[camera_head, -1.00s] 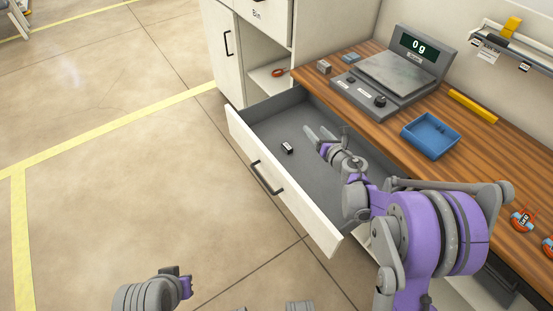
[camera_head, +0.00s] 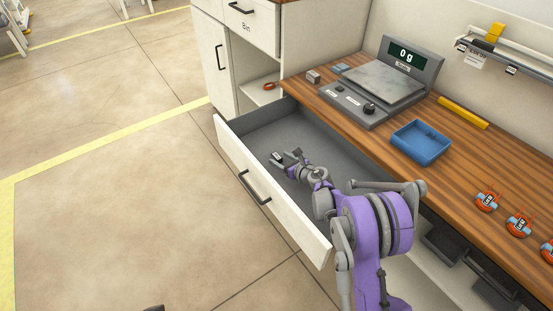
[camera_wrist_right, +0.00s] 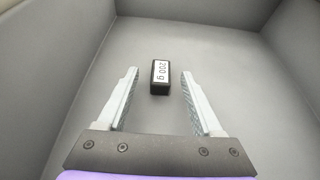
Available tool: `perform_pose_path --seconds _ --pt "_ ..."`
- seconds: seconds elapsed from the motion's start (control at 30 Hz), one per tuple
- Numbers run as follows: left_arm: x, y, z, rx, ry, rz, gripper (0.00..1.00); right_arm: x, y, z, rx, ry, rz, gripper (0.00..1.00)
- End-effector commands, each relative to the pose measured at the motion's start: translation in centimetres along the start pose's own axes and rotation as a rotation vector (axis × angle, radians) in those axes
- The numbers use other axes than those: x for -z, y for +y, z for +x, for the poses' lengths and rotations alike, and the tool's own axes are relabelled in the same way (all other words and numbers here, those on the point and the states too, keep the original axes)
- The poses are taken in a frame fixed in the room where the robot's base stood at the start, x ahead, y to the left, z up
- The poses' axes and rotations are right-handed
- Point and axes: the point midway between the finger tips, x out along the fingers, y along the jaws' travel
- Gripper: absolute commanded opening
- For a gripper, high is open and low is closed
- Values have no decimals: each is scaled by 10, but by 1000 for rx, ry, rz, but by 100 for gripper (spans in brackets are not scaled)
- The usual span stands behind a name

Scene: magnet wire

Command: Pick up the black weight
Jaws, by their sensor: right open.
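The drawer front (camera_head: 285,205) and walls surround the gripper. On the wooden worktop stand a scale (camera_head: 385,80) reading 0 g, a blue tray (camera_head: 421,143), a yellow bar (camera_head: 463,112) and several orange-and-grey round items (camera_head: 487,201). A small grey block (camera_head: 313,76) sits near the scale.

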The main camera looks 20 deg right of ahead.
Motion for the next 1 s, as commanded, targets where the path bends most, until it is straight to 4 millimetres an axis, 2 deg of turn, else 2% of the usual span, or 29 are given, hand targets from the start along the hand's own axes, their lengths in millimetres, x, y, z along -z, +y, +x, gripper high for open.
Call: perform_pose_path --seconds 0.1,0.2,0.5,0.87,0.9,1.0 --pt "-1 0 3 0 -1 0 0 0 -1 20 -1 0 1 68" --pt "-1 0 5 0 -2 0 0 0 -1 31 -1 0 1 68" --pt "-1 0 5 0 -2 0 0 -1 -2 35 0 0 1 68" --pt "-1 0 5 0 -2 0 0 -1 -2 35 0 0 1 3" --pt "-1 0 5 0 -2 0 0 -1 -2 35 0 0 1 0" --pt "-1 0 5 0 -2 0 0 -1 -2 35 0 0 1 0"
